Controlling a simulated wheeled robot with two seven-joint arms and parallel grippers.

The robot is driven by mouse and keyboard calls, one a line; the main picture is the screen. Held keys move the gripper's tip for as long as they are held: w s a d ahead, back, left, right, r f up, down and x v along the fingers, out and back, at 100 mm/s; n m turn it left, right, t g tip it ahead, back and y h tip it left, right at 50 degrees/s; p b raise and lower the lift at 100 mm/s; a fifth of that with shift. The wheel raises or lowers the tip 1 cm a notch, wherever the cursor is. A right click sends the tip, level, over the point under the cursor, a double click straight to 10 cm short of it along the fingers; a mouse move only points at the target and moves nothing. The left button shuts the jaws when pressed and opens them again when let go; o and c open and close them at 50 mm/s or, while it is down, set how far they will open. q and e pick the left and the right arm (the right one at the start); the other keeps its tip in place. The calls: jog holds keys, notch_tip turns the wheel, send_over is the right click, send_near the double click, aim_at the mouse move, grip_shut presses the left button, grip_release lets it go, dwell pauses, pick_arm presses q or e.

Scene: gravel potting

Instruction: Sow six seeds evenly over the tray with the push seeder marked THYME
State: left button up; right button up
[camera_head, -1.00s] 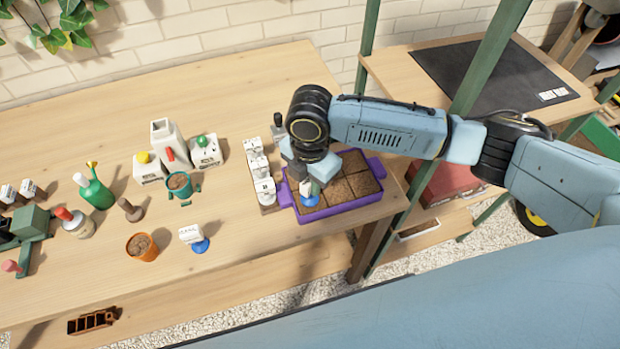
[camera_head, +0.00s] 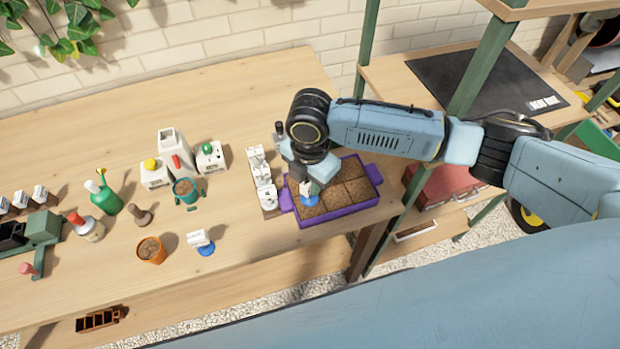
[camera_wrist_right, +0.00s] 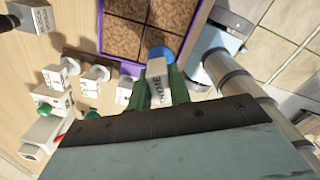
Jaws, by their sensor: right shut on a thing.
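The purple tray (camera_head: 345,212) sits at the right end of the table, split into several square cells of brown soil. My right gripper (camera_head: 307,182) is over its front-left part, shut on a push seeder with a blue foot (camera_head: 309,199) and a white label. In the right wrist view, the gripper (camera_wrist_right: 158,88) has green fingers on both sides of the white seeder body (camera_wrist_right: 156,70); its lettering is only partly legible. The blue foot is over a soil cell near the tray's corner; whether it touches the soil I cannot tell. My left gripper is out of view.
White labelled pieces (camera_head: 263,180) stand in a row close left of the tray.

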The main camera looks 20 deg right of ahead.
jog(key=w+b, duration=0.1)
jog(key=w, duration=0.1)
jog(key=w+f+b, duration=0.1)
jog(key=w, duration=0.1)
jog(key=w+b, duration=0.1)
jog(key=w, duration=0.2)
jog(key=shift+a+f+b, duration=0.1)
jog(key=shift+f+b, duration=0.25)
jog(key=shift+f, duration=0.05)
jog(key=shift+r, duration=0.1)
jog(key=shift+f, duration=0.65)
dwell(0.6)
jog(key=shift+s+f, duration=0.1)
dwell(1.5)
jog(key=shift+p, duration=0.35)
